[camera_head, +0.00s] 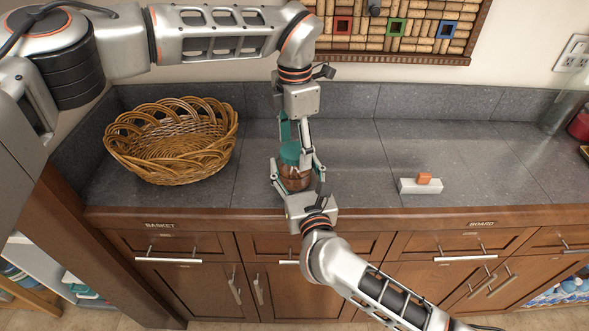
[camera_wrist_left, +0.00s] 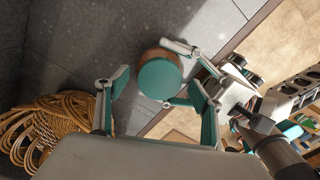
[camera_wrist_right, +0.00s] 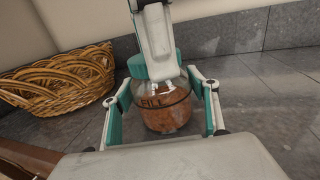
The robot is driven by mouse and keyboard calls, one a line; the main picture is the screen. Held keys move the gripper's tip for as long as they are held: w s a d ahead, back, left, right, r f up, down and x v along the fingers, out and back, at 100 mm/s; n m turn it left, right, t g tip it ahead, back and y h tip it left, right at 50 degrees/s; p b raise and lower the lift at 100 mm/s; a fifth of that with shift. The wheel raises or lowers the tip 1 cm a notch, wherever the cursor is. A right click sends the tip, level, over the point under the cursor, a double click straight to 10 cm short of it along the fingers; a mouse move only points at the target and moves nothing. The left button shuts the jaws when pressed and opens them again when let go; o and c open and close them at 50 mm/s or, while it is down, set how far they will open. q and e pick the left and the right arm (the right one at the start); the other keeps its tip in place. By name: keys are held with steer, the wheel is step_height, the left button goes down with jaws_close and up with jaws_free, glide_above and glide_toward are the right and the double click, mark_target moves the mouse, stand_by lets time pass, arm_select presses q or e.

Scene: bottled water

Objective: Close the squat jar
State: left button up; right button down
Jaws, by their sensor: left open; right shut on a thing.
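The squat jar (camera_head: 296,181) is clear glass with brown contents and a teal lid (camera_head: 290,153). It stands upright near the counter's front edge. My right gripper (camera_head: 297,171) is shut on the jar's body, one finger on each side, and the right wrist view shows the jar (camera_wrist_right: 165,108) between them. My left gripper (camera_head: 294,143) points down from above, open, with its fingers around the lid. The left wrist view shows the round lid top (camera_wrist_left: 160,79) between its spread fingers. The lid sits on the jar's mouth; I cannot tell how tightly. My left finger hides part of the lid in the right wrist view.
A wicker basket (camera_head: 172,143) stands at the left of the counter (camera_head: 350,150). An orange block (camera_head: 424,178) rests on a white block (camera_head: 419,187) at the right front. A cork board (camera_head: 400,47) hangs on the wall. The counter between jar and blocks is clear.

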arm_select(q)
step_height(320, 180, up, 12)
stand_by(0.5)
arm_select(e)
steer(key=c, duration=0.6)
jaws_free()
steer(key=shift+c, duration=0.2)
steer(key=v, duration=1.2)
steer(key=shift+s, duration=0.1)
